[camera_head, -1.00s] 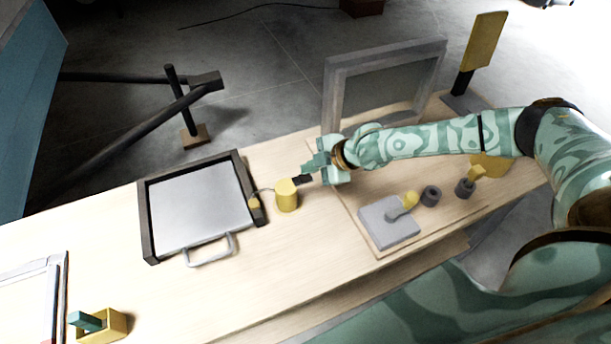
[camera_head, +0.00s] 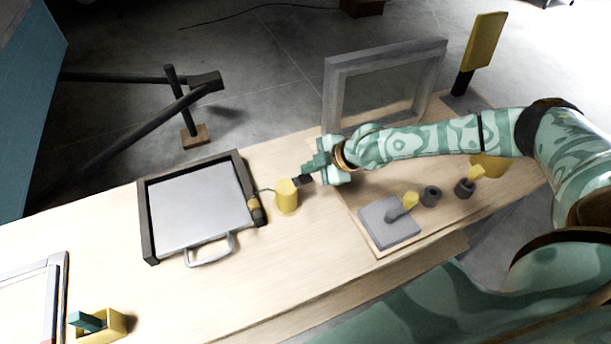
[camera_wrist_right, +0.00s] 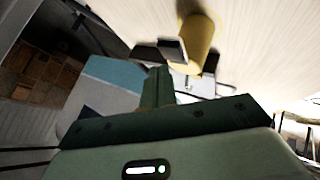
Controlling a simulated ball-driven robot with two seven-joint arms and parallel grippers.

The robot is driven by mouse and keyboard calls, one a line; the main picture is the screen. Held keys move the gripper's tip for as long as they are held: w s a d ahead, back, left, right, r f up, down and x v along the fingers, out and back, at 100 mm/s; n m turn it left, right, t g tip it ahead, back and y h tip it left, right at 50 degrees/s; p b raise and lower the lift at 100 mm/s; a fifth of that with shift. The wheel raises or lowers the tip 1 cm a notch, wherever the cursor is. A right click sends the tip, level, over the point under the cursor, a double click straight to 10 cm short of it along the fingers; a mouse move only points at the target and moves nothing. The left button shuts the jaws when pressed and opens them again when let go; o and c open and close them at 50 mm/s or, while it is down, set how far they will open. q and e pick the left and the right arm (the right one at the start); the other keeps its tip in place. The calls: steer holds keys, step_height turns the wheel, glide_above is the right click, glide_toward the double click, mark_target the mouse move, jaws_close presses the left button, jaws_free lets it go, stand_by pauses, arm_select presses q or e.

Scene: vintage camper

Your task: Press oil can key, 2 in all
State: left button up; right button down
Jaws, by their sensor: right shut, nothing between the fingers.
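The oil can (camera_head: 287,197) is a small yellow cylinder standing upright on the wooden counter, right of the framed metal panel. A thin dark spout runs from it to the left. I cannot make out its key clearly. My right gripper (camera_head: 303,180) is shut and empty, its dark fingertips right beside the can's upper right side; I cannot tell whether they touch it. In the right wrist view the can (camera_wrist_right: 200,38) shows just beyond the fingers (camera_wrist_right: 188,58), which partly overlap it. My left gripper is not in view.
A grey block with a lever (camera_head: 388,224) and an upright grey frame (camera_head: 333,95) stand right.

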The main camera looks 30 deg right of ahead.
mark_target(310, 178)
steer(key=shift+f, duration=0.15)
stand_by(0.3)
steer(key=shift+f, duration=0.25)
steer(key=shift+s+f, duration=0.15)
steer(key=shift+f, duration=0.55)
stand_by(1.1)
steer(key=shift+r+p, duration=0.75)
steer(key=shift+r, duration=0.3)
steer(key=shift+r, duration=0.25)
step_height(310, 178, up, 5)
steer(key=p, duration=0.5)
steer(key=shift+f, duration=0.15)
